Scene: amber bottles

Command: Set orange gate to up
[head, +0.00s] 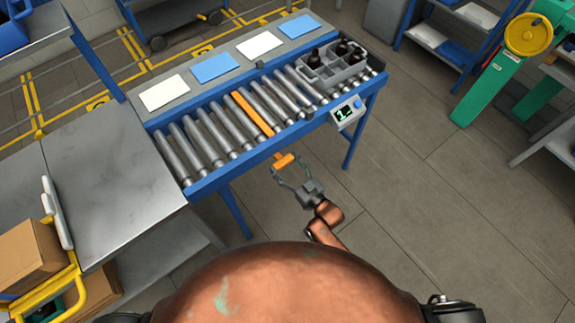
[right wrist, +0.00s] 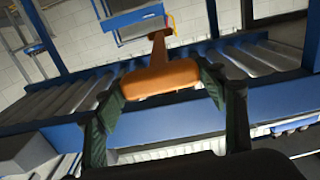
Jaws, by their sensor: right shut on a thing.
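The orange gate (head: 253,113) is a long narrow bar lying across the roller conveyor, between rollers. Its orange handle (head: 284,161) sticks out past the conveyor's blue front rail. My right gripper (head: 286,168) has a finger on each side of the handle and is shut on it. In the right wrist view, the wide handle block (right wrist: 160,80) sits between the dark fingers, with a stem running away from it toward the rollers. I cannot tell the gate's exact height against the rollers. My left gripper is not in view.
A grey divided crate (head: 318,79) with dark bottles stands on the rollers at the right. A small display box (head: 346,113) is on the front rail. White and blue cards lie along the back ledge.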

